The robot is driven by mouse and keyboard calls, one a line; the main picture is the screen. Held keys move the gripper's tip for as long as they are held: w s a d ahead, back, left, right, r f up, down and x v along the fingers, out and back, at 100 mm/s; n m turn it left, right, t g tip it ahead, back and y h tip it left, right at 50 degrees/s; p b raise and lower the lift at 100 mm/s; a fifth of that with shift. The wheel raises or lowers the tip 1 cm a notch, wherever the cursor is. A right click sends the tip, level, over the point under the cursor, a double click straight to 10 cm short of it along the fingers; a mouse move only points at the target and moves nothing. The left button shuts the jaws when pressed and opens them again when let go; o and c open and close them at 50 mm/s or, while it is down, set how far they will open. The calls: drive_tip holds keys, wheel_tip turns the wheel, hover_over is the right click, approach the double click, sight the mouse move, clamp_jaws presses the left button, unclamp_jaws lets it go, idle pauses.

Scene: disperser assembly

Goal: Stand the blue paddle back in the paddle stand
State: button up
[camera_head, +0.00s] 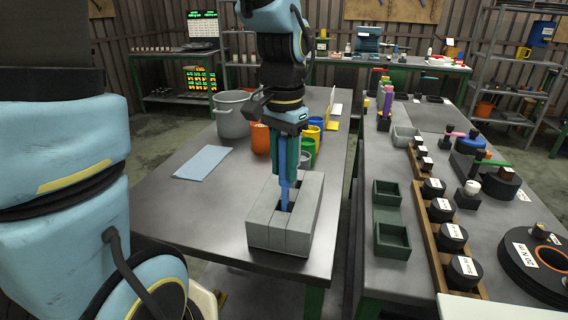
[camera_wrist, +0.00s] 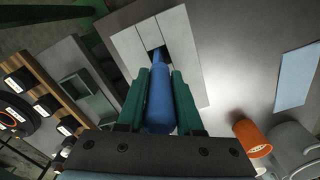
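The blue paddle (camera_head: 285,196) is upright below my gripper (camera_head: 288,172), its lower part at the slot of the grey block-like paddle stand (camera_head: 264,228). In the wrist view, the blue paddle's handle (camera_wrist: 160,100) lies between the two green fingers of my gripper (camera_wrist: 159,75), which appear to close on both sides of it. The far end of the paddle reaches the dark opening in the paddle stand (camera_wrist: 184,52). How deep the paddle sits is hidden by the stand's walls.
A grey pot (camera_head: 231,118), an orange cup (camera_head: 260,140) and more coloured cups stand behind the stand. A light blue sheet (camera_head: 203,163) lies to the left. The right table holds green trays (camera_head: 392,240) and a wooden rack of dark weights (camera_head: 440,211).

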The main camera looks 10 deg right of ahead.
drive_tip(key=o, duration=0.5)
drive_tip(key=shift+r, duration=0.15)
wheel_tip(320, 180, up, 10)
drive_tip(key=shift+r+b, duration=0.1)
drive_tip(key=shift+b, duration=0.4)
drive_tip(key=shift+r, duration=0.2)
